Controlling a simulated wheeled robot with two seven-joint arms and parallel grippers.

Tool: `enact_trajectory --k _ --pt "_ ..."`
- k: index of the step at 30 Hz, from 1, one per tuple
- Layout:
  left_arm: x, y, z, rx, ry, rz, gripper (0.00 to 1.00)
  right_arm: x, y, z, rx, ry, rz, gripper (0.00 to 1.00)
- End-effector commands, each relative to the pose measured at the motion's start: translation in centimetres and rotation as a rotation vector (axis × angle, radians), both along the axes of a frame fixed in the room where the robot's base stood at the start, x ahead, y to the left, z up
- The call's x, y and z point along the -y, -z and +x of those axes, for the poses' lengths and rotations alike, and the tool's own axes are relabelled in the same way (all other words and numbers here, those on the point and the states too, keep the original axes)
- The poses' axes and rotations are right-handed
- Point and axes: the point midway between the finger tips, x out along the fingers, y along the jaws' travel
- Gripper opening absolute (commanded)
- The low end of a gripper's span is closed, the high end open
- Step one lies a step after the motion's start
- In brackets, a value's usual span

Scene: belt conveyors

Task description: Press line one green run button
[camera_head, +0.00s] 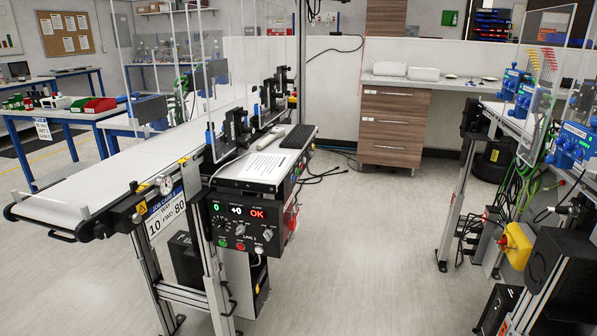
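A black control box (232,229) marked as line 1 is fixed to the near end of the left conveyor. A small green button (222,243) sits at its lower left, with a red button (240,247) to its right. Above them are knobs and a display row (237,211) reading a green 0, a white +0 and a red OK. Neither of my grippers is in view, and nothing covers the front of the box.
Another line with a yellow switch box (517,245) stands far right.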

Motion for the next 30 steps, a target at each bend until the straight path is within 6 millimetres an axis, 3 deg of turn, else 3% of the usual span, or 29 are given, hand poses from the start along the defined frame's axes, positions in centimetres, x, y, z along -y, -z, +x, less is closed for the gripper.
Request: enact_trajectory --k 10,15,30 --pt "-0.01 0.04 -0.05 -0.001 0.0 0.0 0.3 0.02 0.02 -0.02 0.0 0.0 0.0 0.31" --pt "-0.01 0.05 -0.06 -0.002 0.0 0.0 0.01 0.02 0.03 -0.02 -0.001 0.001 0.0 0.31" --pt "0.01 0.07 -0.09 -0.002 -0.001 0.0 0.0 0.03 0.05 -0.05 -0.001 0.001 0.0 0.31"
